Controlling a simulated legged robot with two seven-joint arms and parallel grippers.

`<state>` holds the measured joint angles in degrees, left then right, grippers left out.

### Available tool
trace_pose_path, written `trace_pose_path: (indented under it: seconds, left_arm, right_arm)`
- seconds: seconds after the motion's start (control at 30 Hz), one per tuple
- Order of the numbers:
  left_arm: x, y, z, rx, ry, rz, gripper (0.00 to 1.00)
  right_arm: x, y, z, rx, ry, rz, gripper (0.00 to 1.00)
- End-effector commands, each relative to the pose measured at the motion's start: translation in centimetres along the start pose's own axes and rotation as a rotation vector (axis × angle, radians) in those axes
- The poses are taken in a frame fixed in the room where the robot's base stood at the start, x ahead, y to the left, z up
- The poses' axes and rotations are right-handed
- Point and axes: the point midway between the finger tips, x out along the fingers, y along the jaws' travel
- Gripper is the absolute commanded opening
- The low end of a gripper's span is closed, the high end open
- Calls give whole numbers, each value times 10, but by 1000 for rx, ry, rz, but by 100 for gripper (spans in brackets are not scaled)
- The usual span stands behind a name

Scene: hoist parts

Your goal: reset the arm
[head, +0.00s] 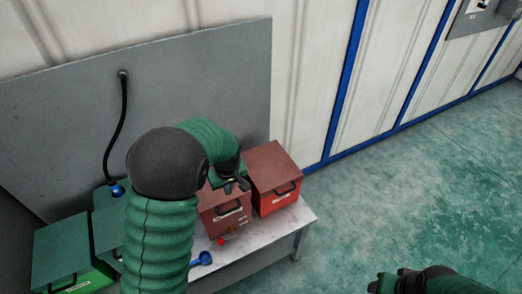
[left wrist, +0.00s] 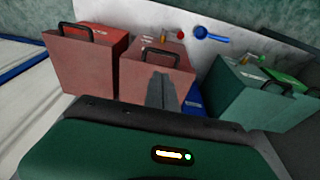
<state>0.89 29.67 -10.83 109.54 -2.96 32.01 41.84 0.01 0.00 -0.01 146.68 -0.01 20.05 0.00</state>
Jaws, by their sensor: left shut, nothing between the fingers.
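My left arm comes in from the left in the head view, bent at a black elbow. Its gripper (head: 236,186) is over the middle red box (head: 224,210), near its lid. The fingers are shut and empty. In the left wrist view the dark fingers (left wrist: 161,92) point toward that same red box (left wrist: 140,88); contact cannot be told. My right gripper (head: 385,284) shows at the bottom right of the head view, over the green floor, away from the table. Its finger opening is unclear.
The table (head: 260,246) also holds a second red box (head: 274,178), green boxes (head: 60,250), a blue-handled part (head: 202,259) and a small red knob (head: 221,241). A black hose (head: 121,120) hangs from the grey back panel (head: 220,80). Open floor (head: 400,190) lies right.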

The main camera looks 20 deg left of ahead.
Motion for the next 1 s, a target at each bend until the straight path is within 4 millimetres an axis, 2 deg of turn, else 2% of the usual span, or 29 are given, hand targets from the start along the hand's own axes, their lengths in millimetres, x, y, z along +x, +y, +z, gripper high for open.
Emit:
trace_pose_path:
  seconds: [0.07, 0.13, 0.3, 0.4, 0.43, 0.5, 1.0]
  left_arm:
    - [-4, -1, 6, 26, -3, 8, 0]
    - [-16, -2, 27, 121, -10, 38, 0]
    - [-54, -22, 118, 557, -3, 140, 0]
    - [-64, -37, 155, 755, 19, 170, 0]
    - [-65, -41, 161, 793, 22, 173, 0]
    - [-65, -44, 168, 841, 27, 178, 0]
    - [-65, -44, 168, 841, 27, 178, 0]
  right_arm:
    - [0, 0, 0, 0, 0, 0, 54]
    - [0, 0, 0, 0, 0, 0, 54]
    - [0, 0, 0, 0, 0, 0, 54]
    - [0, 0, 0, 0, 0, 0, 54]
    - [0, 0, 0, 0, 0, 0, 54]
    - [0, 0, 0, 0, 0, 0, 54]
    - [0, 0, 0, 0, 0, 0, 54]
